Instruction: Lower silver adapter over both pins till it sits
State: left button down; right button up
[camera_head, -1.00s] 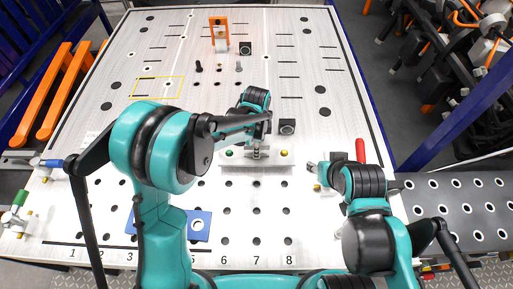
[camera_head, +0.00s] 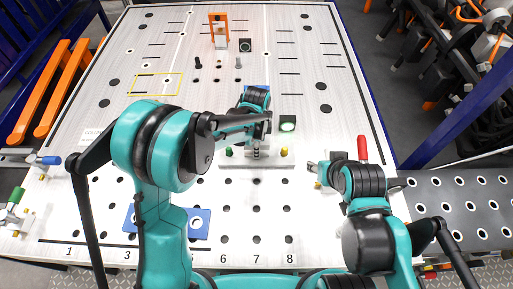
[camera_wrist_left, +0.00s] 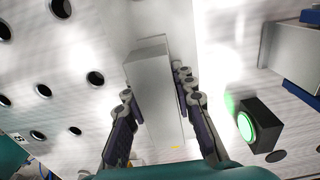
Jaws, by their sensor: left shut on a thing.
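The silver adapter (camera_wrist_left: 157,95), a long grey block, sits between the two dark fingers of my left gripper (camera_wrist_left: 155,88) in the left wrist view. The fingers are shut on it. In the head view my left gripper (camera_head: 257,143) is over the middle of a pale fixture plate (camera_head: 268,164). A green knob (camera_head: 229,152) and a yellow knob (camera_head: 284,151) stand on either side. The pins under the adapter are hidden, so I cannot tell how it sits on them. My right gripper (camera_head: 314,169) is right of the plate, its jaws too small to read.
A black box (camera_head: 288,124) with a lit green lamp stands just behind and right of the plate; it also shows in the left wrist view (camera_wrist_left: 254,126). A red handle (camera_head: 362,149) is beside my right arm. An orange frame (camera_head: 219,29) stands at the back. Blue plates (camera_head: 197,223) lie in front.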

pick_arm(q)
jog(key=c, duration=1.2)
grip_release()
jog(key=shift+r, duration=0.1)
notch_tip(320, 180, up, 12)
jog(key=shift+f, duration=0.1)
jog(key=shift+s, duration=0.1)
